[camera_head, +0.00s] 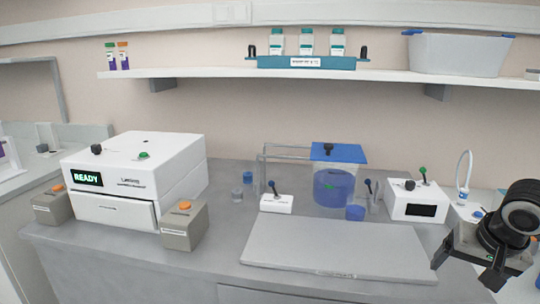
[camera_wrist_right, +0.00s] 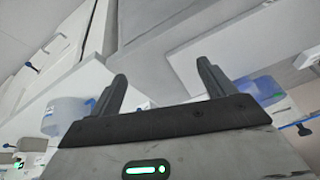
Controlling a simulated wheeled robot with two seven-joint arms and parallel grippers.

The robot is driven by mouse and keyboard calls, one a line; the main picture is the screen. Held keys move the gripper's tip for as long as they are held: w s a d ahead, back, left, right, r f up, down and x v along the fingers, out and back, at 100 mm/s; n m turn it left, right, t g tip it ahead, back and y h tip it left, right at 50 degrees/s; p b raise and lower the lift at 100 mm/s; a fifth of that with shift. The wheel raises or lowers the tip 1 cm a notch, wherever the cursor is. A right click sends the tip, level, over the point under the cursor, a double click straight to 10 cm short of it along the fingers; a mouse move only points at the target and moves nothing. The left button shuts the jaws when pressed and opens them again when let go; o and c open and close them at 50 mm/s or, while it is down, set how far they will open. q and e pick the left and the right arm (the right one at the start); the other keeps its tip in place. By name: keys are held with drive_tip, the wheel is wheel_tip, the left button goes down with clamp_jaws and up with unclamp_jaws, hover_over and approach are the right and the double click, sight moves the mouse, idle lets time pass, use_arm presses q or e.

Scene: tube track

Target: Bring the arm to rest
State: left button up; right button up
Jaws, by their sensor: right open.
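My right gripper (camera_head: 466,265) is at the lower right of the head view, above the right end of the bench. Its two dark fingers stand apart with nothing between them. In the right wrist view the fingers (camera_wrist_right: 162,80) are also spread and empty. The gripper is apart from the grey mat (camera_head: 340,249), to the right of it. My left gripper is not in the head view.
A white machine (camera_head: 135,178) reading READY stands at left between two grey blocks. A blue-lidded tank (camera_head: 337,180), a small white switch box (camera_head: 276,204) and a white device (camera_head: 413,202) stand behind the mat. A shelf (camera_head: 300,74) with bottles runs above. The mat is clear.

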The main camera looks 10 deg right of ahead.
drive_tip(key=s+a+f+n+t+y+b, duration=0.15)
drive_tip(key=s+a+f, duration=0.25)
drive_tip(key=f, duration=0.6)
drive_tip(key=s+a+f+n+t+y, duration=0.1)
drive_tip(key=s+a+f+n, duration=0.25)
drive_tip(key=f, duration=0.75)
drive_tip(key=s+a+f+n+t+y, duration=0.1)
drive_tip(key=s+a+n+t, duration=0.1)
drive_tip(key=a, duration=0.9)
drive_tip(key=s+a+f+n+t+y+b, duration=0.1)
drive_tip(key=a+n+t, duration=0.1)
drive_tip(key=a, duration=0.8)
drive_tip(key=shift+s+a+f, duration=0.3)
drive_tip(key=shift+s+a, duration=0.1)
